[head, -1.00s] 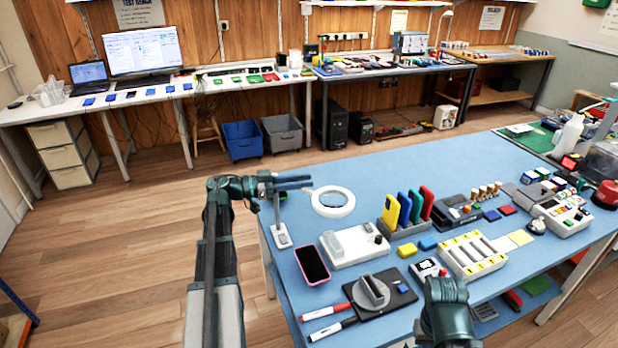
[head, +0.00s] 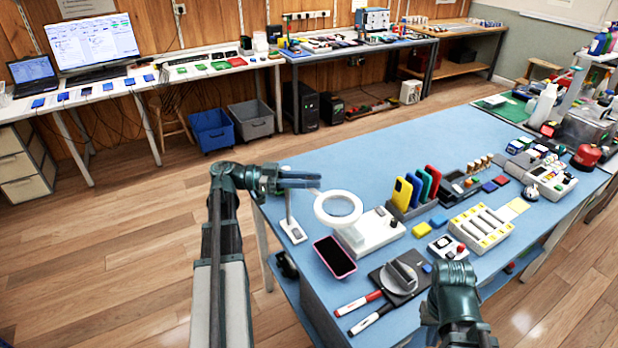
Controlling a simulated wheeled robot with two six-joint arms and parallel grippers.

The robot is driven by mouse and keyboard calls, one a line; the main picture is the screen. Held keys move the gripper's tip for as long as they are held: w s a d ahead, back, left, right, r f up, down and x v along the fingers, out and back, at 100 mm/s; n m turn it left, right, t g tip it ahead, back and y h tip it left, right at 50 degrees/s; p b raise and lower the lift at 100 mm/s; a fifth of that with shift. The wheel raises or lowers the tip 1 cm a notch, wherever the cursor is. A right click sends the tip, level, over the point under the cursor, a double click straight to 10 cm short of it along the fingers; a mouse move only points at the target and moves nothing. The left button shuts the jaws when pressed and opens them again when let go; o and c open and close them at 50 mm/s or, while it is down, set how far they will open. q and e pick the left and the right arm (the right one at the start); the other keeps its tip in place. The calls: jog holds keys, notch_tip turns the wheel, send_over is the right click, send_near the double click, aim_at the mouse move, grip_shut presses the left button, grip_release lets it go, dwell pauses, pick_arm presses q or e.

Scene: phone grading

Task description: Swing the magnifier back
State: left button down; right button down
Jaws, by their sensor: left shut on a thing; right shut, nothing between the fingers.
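The magnifier has a white ring (head: 357,213) at the end of a thin arm, on a post with a small pale base (head: 293,231) at the blue table's left edge. In the head view the ring overlaps the far left part of a white box-shaped device (head: 378,234). My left gripper (head: 312,180) is shut on the magnifier's arm near the post; the fingers hide part of the arm. My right gripper (head: 454,275) is shut and empty, low over the table's near edge, right of a black pad with a grey round stand.
A pink-edged phone (head: 335,257) lies in front of the ring. The black pad (head: 384,276) and two markers (head: 358,304) are nearer. Coloured phones stand in a rack (head: 405,212) to the right. The blue table's far middle (head: 400,150) is clear.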

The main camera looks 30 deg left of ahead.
pick_arm(q)
jog(key=c, duration=0.7)
grip_release()
jog(key=v, duration=0.7)
jog(key=shift+s+a, duration=0.2)
jog(key=shift+a, duration=0.05)
